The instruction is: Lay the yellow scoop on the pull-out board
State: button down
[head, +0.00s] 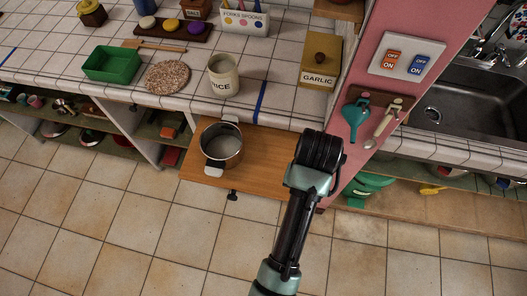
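A small yellow object, apparently the yellow scoop (432,189), lies on the low shelf under the sink at the right. The wooden pull-out board (266,153) sticks out below the tiled counter, left of my arm. A steel pot (221,146) with light handles stands on its left part. My arm rises from the bottom and bends in front of the board's right end and the pink panel. My gripper's fingers are not visible, so I cannot see whether it holds anything.
Teal and cream utensils hang from a rack on the pink panel (378,30). Green dishes (367,187) sit on the low shelf (468,207), left of the yellow object. The board is bare between pot and arm. A RICE jar (223,77) and GARLIC box (320,62) stand on the counter.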

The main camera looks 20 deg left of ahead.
aim_at(278, 163)
jog(key=i+j+z, duration=0.1)
jog(key=z, duration=0.35)
jog(key=j+z, duration=0.15)
jog(key=z, duration=0.35)
jog(key=j+z, duration=0.2)
jog(key=z, duration=0.25)
jog(key=j+z, duration=0.2)
jog(key=j, duration=0.4)
jog(key=j+z, duration=0.2)
jog(key=j, duration=0.4)
jog(key=k+j+z, duration=0.2)
jog(key=j, duration=0.35)
jog(key=j+z, duration=0.15)
jog(key=j, duration=0.45)
